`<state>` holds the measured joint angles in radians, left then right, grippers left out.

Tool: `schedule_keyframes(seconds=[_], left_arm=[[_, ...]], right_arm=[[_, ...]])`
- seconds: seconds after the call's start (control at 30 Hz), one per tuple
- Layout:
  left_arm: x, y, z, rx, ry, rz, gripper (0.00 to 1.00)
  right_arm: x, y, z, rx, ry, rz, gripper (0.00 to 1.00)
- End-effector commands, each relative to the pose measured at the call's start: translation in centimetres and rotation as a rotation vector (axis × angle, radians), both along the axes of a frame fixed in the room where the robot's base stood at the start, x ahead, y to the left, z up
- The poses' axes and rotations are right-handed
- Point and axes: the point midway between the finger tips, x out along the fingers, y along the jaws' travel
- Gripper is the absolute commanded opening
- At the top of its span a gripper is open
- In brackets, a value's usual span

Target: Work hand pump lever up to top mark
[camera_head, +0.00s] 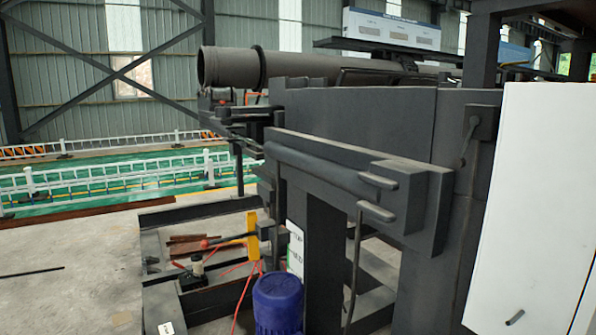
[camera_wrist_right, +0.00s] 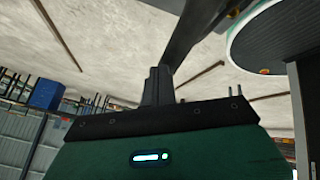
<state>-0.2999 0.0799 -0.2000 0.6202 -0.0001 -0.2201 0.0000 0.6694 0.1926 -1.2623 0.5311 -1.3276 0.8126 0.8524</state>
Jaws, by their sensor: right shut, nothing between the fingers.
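In the head view, a thin dark lever with a red knob (camera_head: 204,243) at its left end lies nearly level, left of the centre. It runs right toward an upright yellow piece (camera_head: 252,236) and a dark block. Just right of these is a white mark plate (camera_head: 295,248) reading TOP above and what looks like MID below. Its lower end is hidden by the blue motor. Which mark the lever lines up with I cannot tell. My left gripper is not in view.
A blue motor (camera_head: 278,303) stands below the plate. A heavy dark frame (camera_head: 335,178) and a large pipe (camera_head: 232,67) fill the middle. A white panel (camera_head: 535,195) blocks the right. Red hoses (camera_head: 243,300) hang near the motor. Floor at left is open.

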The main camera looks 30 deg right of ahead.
Motion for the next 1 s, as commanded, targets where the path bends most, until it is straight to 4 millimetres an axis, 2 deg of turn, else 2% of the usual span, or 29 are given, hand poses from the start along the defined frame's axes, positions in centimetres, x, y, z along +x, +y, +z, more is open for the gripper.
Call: schedule_keyframes(seconds=[0.17, 0.43, 0.77, 1.0], left_arm=[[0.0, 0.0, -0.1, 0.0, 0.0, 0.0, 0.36], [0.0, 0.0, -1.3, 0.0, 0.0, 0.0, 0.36], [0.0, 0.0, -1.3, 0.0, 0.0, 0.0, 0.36], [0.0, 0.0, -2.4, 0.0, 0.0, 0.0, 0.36]], right_arm=[[0.0, 0.0, -0.1, -0.001, 0.001, 0.001, 0.0], [0.0, 0.3, -1.4, -0.001, 0.001, 0.001, 0.0], [0.0, 0.4, -1.4, -0.001, 0.001, 0.001, 0.0], [-0.1, 0.7, -2.6, -0.001, 0.001, 0.001, 0.0]])
